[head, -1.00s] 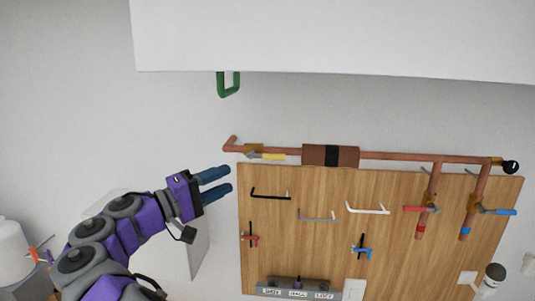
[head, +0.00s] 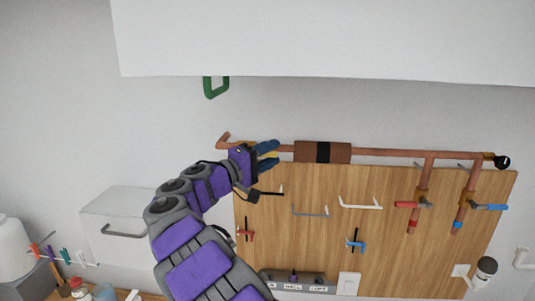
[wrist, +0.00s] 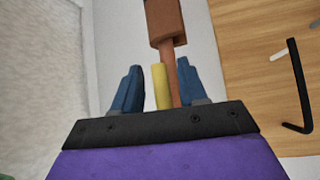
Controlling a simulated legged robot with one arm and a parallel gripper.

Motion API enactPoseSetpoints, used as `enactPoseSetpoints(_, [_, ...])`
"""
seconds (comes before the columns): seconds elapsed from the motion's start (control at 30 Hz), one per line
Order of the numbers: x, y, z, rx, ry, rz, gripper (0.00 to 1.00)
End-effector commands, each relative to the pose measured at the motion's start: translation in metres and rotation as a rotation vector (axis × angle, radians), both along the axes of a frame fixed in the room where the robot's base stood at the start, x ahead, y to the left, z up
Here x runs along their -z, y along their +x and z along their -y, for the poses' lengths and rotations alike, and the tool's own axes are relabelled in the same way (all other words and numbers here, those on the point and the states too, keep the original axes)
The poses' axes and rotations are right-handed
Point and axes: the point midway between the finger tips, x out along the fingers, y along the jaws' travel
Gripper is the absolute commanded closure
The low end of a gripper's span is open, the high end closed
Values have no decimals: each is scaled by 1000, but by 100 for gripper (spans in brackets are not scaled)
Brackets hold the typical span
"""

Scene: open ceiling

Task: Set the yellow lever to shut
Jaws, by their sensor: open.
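The yellow lever (wrist: 160,86) shows in the wrist view between the two blue fingers of my gripper (wrist: 154,84). In the head view my gripper (head: 267,155) is at the left end of the horizontal copper pipe (head: 395,154), and only a bit of yellow (head: 268,155) shows between the fingers. The fingers are apart. The valve body behind the lever is mostly hidden by my gripper.
A brown sleeve with a black band (head: 336,152) sits on the pipe to the right. Below, the wooden board (head: 320,235) carries several hooks and red and blue handles. A white overhead cabinet (head: 320,40) is above, with a green handle (head: 215,88). A white box (head: 115,215) stands left.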

Motion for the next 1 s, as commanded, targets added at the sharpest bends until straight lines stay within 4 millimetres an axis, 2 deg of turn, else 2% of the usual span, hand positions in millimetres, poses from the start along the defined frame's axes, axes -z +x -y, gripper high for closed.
enactPoseSetpoints(0.3, [3, 4, -5, 10, -4, -2, 59])
enactPoseSetpoints(0.73, [0, 2, 4, 11, 2, 0, 100])
enactPoseSetpoints(1.0, [1, 3, 6, 14, 3, -2, 100])
